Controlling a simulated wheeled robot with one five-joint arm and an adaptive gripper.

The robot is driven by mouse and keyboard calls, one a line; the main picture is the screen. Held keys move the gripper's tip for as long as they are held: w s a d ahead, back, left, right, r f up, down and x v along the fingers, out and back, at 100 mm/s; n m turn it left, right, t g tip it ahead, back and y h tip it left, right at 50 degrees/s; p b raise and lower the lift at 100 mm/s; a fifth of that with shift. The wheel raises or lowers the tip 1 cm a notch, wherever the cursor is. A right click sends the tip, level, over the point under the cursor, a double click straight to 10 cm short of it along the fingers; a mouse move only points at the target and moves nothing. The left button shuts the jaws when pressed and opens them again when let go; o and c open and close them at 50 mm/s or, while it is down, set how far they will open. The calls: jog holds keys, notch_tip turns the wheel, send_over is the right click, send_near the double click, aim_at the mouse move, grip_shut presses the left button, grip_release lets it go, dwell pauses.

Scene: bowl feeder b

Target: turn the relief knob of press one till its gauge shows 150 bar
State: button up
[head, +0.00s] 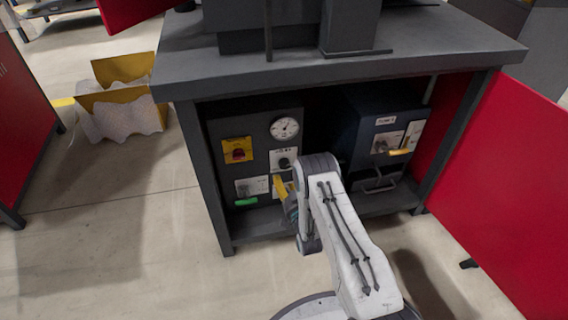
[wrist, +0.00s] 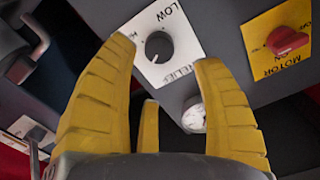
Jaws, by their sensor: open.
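The relief knob (wrist: 158,47) is a dark round knob on a white plate lettered LOW and RELIEF. It also shows in the head view (head: 284,163), just above my gripper. My gripper (wrist: 165,52) is open, its yellow fingers spread, and nothing is held. In the wrist view the knob appears between the fingertips; I see no contact and cannot tell the distance. The round white gauge (head: 284,128) sits above the knob on the dark press unit; its needle is too small to read. Part of it shows in the wrist view (wrist: 193,115).
A red motor switch on a yellow plate (head: 237,150) sits left of the knob, with a green handle (head: 246,201) below. A second unit with a yellow lever (head: 399,152) stands right. The bench top (head: 440,45) overhangs both. A red door (head: 510,180) stands open at right.

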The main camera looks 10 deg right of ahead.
aim_at(285, 165)
jog(key=shift+w+b, duration=1.25)
jog(key=shift+w, duration=1.85)
jog(key=shift+c, duration=0.2)
jog(key=shift+r, duration=0.15)
jog(key=c, duration=1.2)
